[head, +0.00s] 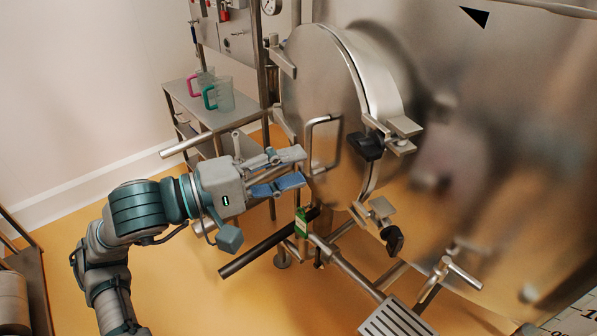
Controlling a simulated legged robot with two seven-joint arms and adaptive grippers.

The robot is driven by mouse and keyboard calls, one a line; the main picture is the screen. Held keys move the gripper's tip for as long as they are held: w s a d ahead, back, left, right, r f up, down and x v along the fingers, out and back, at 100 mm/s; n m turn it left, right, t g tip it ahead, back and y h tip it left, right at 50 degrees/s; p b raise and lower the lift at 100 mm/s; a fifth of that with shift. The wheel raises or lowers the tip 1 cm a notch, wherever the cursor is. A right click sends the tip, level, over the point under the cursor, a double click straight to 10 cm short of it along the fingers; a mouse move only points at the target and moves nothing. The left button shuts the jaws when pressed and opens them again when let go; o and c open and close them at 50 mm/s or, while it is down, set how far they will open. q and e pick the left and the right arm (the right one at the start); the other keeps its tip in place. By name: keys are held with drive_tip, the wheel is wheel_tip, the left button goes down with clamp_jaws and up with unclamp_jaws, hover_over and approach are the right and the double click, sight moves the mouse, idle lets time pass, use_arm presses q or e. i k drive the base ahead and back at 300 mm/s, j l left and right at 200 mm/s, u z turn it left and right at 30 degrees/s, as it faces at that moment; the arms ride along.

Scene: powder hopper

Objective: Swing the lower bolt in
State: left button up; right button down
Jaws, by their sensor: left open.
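The round steel hopper door (318,95) stands at the middle of the head view, with a bent bar handle (312,140) on its face. The upper bolt with its black knob (368,146) lies at the door's right rim, by a steel bracket. The lower bolt, with a black knob (392,239), hangs down and outward below a lower bracket (381,210), at the door's lower right. My left gripper (300,168) is open and empty, in front of the door's lower left, well left of the lower bolt. My right gripper is not in view.
A dark-ended pipe (262,246) and a green-and-white tagged fitting (301,222) lie just below my left gripper. A steel shelf (180,95) holds two measuring jugs (219,95). A slotted step (397,318) is at the bottom. The yellow floor at lower left is mostly clear.

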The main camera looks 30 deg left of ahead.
sight(386, 223)
drive_tip(key=l+u, duration=0.2)
drive_tip(key=l, duration=0.35)
drive_tip(key=k+l+u, duration=0.2)
drive_tip(key=l, duration=0.3)
drive_tip(key=l+u, duration=0.2)
drive_tip(key=l, duration=0.35)
